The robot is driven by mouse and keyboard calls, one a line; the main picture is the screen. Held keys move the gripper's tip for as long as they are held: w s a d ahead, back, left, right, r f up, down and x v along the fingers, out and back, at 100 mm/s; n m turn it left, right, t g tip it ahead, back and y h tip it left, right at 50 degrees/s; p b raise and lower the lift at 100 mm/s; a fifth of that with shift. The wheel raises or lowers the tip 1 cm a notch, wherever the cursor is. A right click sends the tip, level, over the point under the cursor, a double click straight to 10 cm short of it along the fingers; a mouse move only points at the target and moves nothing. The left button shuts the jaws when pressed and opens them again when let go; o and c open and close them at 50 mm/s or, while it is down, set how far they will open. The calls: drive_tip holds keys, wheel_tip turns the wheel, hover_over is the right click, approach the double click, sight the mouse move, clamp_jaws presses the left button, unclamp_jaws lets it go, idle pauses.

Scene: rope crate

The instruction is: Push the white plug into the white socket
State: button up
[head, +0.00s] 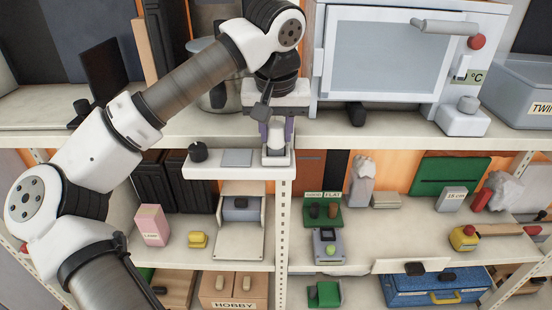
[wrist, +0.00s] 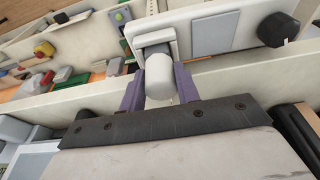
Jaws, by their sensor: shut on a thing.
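The white plug (head: 275,137) is a small rounded white block. My gripper (head: 276,130) is shut on it, with a purple finger on each side. It also shows between the fingers in the wrist view (wrist: 160,78). The white socket (head: 278,160) is a raised square frame at the right end of a white panel at the shelf edge. In the wrist view the socket (wrist: 172,33) has a grey inside, and the plug's far end is right at its near side. The plug hides part of the opening, so I cannot tell whether it is inside.
The white panel (head: 225,171) also carries a black knob (head: 198,151) and a grey plate (head: 237,158). A white oven-like box (head: 388,55) stands right of my gripper, and a metal pot (head: 210,75) behind my arm. Lower shelves hold several small items.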

drive_tip(key=shift+f+b, duration=0.4)
drive_tip(key=shift+f, duration=0.1)
idle(0.3)
drive_tip(key=o, duration=1.2)
drive_tip(key=shift+r, duration=0.1)
drive_tip(key=b+v, duration=0.2)
drive_tip(key=v, duration=1.1)
drive_tip(key=shift+r, duration=0.3)
